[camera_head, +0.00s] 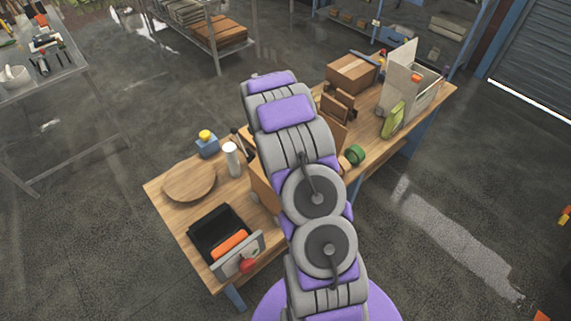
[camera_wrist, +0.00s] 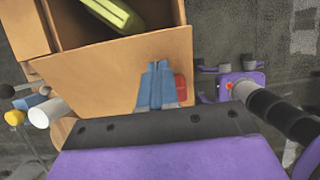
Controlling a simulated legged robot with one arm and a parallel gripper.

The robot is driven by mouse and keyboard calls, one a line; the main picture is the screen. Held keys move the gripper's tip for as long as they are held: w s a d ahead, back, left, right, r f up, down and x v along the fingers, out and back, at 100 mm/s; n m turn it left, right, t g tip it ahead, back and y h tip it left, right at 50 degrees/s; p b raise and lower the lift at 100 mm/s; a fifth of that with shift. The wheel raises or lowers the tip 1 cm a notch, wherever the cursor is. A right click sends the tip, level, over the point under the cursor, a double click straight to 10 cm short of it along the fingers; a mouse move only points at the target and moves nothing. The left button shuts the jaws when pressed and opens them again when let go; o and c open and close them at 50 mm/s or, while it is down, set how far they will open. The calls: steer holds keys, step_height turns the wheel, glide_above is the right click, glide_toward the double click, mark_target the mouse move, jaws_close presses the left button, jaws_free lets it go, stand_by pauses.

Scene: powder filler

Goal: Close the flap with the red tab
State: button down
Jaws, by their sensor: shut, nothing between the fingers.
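A tan wooden panel (camera_wrist: 110,75), which looks like the flap, fills the middle of the wrist view beside an open box (camera_wrist: 47,17). The red tab (camera_wrist: 180,87) shows at the panel's right part, partly hidden by my gripper (camera_wrist: 156,66). My gripper's blue fingers are shut and empty, just left of the tab and in front of the panel. I cannot tell whether they touch it. In the head view my arm hides the gripper and the tab; part of the tan box (camera_head: 263,185) shows left of the arm.
A yellow-green object (camera_wrist: 113,13) lies inside the box. On the wooden table (camera_head: 165,212) stand a round board (camera_head: 189,181), a white cylinder (camera_head: 231,160), a black tray (camera_head: 207,235) and a cardboard box (camera_head: 352,72).

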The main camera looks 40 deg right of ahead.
steer(key=shift+d+x, duration=0.2)
steer(key=shift+x, duration=0.8)
steer(key=shift+d+f, duration=0.55)
steer(key=shift+d, duration=0.25)
steer(key=shift+a, duration=0.25)
steer(key=shift+d, duration=0.15)
steer(key=shift+r, duration=0.15)
steer(key=shift+r+p, duration=0.85)
steer(key=shift+p, duration=0.1)
